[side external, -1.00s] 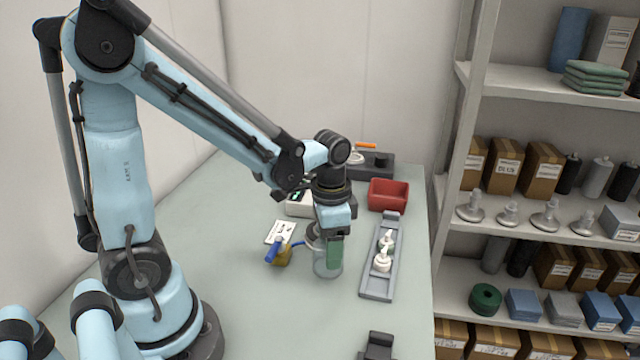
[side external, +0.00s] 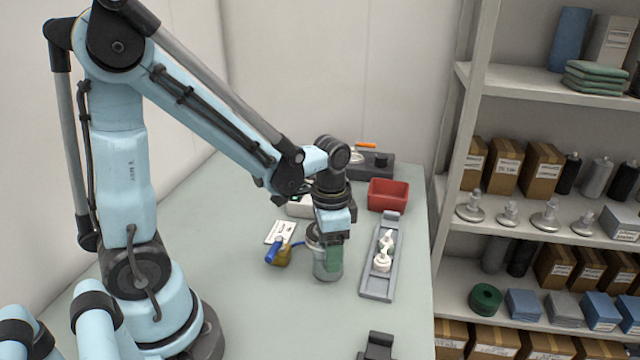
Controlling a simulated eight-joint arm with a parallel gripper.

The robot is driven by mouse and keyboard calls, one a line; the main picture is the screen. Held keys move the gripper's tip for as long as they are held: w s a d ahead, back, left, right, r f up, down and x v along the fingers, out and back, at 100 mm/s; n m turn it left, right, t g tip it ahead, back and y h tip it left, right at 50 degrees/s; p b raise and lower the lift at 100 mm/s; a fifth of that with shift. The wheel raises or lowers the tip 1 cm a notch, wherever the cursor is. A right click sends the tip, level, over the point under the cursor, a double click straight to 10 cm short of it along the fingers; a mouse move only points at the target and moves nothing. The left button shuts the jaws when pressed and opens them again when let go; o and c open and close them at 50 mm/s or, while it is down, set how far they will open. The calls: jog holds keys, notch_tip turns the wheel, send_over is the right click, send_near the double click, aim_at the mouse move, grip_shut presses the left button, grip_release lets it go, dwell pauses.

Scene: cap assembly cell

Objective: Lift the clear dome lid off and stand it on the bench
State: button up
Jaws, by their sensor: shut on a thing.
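The clear dome lid (side external: 321,266) is a see-through, rounded cover at the middle of the bench, low under my wrist. My gripper (side external: 333,258) points down at it and is shut on it, with a green finger pad showing against the clear wall. The wrist and fingers hide the lid's top. I cannot tell whether its lower rim touches anything beneath. A grey round part shows just left of the fingers, mostly hidden.
A yellow-brown block with a blue handle (side external: 279,253) stands close left, near a white card (side external: 281,232). A grey tray (side external: 377,286) with white pump-like caps lies right. A red bin (side external: 388,195) stands behind.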

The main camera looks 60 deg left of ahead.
jog(key=shift+f, duration=0.2)
jog(key=o, duration=1.2)
jog(key=shift+r, duration=3.55)
